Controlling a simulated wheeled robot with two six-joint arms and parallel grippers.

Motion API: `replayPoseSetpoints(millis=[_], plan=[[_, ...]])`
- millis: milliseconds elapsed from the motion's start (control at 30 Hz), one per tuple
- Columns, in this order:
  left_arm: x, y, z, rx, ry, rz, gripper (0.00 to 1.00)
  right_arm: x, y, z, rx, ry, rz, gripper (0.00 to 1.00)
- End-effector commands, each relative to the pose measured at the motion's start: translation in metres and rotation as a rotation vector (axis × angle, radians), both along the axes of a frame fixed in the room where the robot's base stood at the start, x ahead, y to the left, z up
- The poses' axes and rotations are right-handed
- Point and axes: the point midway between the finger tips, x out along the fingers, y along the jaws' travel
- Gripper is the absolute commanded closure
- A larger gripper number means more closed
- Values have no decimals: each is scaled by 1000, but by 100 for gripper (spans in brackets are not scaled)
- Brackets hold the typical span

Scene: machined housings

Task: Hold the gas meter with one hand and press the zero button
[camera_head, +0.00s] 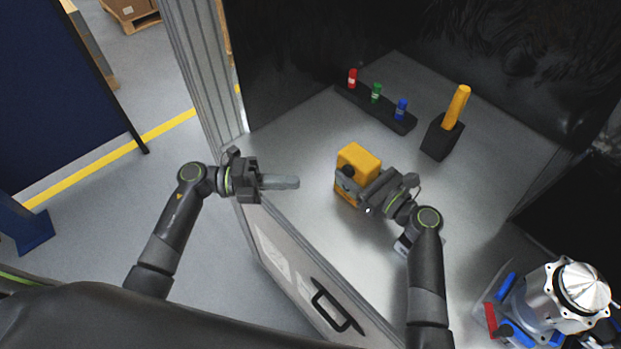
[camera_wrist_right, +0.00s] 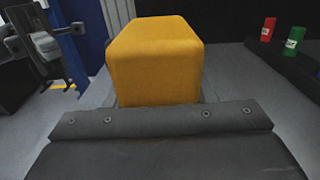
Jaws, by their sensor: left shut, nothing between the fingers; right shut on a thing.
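The yellow gas meter (camera_head: 358,158) is in the middle of the head view, above the grey metal work surface. My right gripper (camera_head: 360,186) is shut on it from the lower right. In the right wrist view the yellow meter (camera_wrist_right: 158,55) stands up beyond the dark fingers. Its zero button cannot be made out in either view. My left gripper (camera_head: 280,182) is shut and empty, to the left of the meter and apart from it, with its fingers pointing right. It partly shows at the left edge of the right wrist view (camera_wrist_right: 50,45).
A black rack (camera_head: 385,113) holds red (camera_head: 352,78), green (camera_head: 376,92) and blue (camera_head: 401,109) cylinders at the back. A yellow-handled tool (camera_head: 458,106) stands in a black holder (camera_head: 441,140). A silver machined housing (camera_head: 563,297) is at lower right. The surface (camera_head: 300,142) left of the rack is clear.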

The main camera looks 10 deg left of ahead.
Motion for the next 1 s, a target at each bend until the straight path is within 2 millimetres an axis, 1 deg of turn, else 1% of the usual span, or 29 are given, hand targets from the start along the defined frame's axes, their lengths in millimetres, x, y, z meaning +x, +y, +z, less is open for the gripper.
replayPoseSetpoints(millis=[33,200,500,533,700,733,1000], plan=[[-1,7,-1,2,1,0,100,0,0,1,0,-1,0,82],[-4,19,0,0,-1,-1,100,0,0,0,-1,-1,-1,82],[-4,20,0,-1,0,-1,100,1,0,1,-1,-1,-1,82],[-4,20,0,-1,0,-1,100,1,0,1,-1,-1,-1,49],[-4,20,0,-1,0,-1,100,0,-1,0,-1,-1,-1,26],[-4,20,0,-1,0,-1,100,0,-1,0,-1,-1,-1,24],[-4,20,0,-1,0,-1,100,0,-2,0,-1,0,-2,24]])
